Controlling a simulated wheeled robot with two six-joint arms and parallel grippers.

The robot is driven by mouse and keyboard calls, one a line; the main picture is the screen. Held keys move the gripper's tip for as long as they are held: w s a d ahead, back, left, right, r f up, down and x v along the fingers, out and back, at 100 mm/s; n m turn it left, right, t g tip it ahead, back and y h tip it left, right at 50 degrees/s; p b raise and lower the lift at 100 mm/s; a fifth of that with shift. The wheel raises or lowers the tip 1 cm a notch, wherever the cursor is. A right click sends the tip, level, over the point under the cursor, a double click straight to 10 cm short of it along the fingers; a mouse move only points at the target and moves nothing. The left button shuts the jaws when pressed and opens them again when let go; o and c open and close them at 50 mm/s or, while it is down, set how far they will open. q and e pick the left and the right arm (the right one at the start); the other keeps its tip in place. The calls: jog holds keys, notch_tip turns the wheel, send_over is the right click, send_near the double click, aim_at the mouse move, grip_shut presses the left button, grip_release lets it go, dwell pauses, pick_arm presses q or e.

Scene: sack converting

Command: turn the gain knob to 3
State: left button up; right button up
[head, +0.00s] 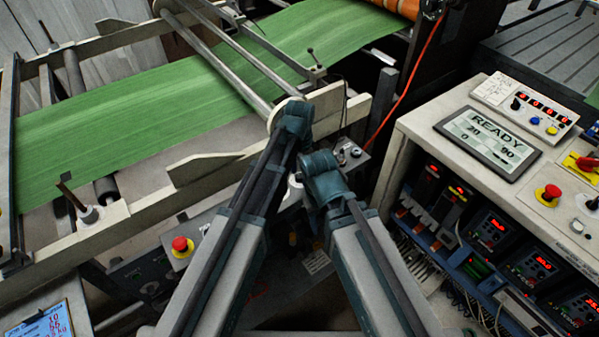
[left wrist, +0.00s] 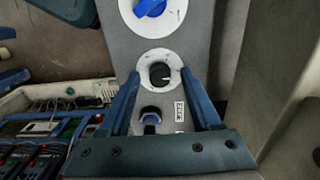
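In the left wrist view a black knob (left wrist: 160,75) sits on a round white dial on a grey panel (left wrist: 190,45). It appears to be the gain knob; its scale figures are too small to read. My left gripper (left wrist: 160,74) is open, one finger on each side of this dial, with visible space between each finger and the knob. Whether the fingertips reach the panel cannot be told. In the head view a small grey panel with dark knobs (head: 348,156) shows just beyond my arms, which hide part of that area. My right gripper does not show.
A larger blue knob (left wrist: 150,7) is above the black knob, and a blue-and-black control (left wrist: 151,116) is below it, close between the fingers. A cream cabinet (head: 405,125) with drives stands at right. A green web (head: 130,105) runs behind, and a red cable (head: 410,80) hangs near the panel.

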aim_at(299, 176)
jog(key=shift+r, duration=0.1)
pick_arm(q)
notch_tip(299, 176, up, 14)
jog(key=p, duration=1.3)
jog(key=shift+p, duration=0.4)
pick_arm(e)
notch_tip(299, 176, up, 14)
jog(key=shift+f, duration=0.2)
pick_arm(q)
jog(key=shift+f, duration=0.15)
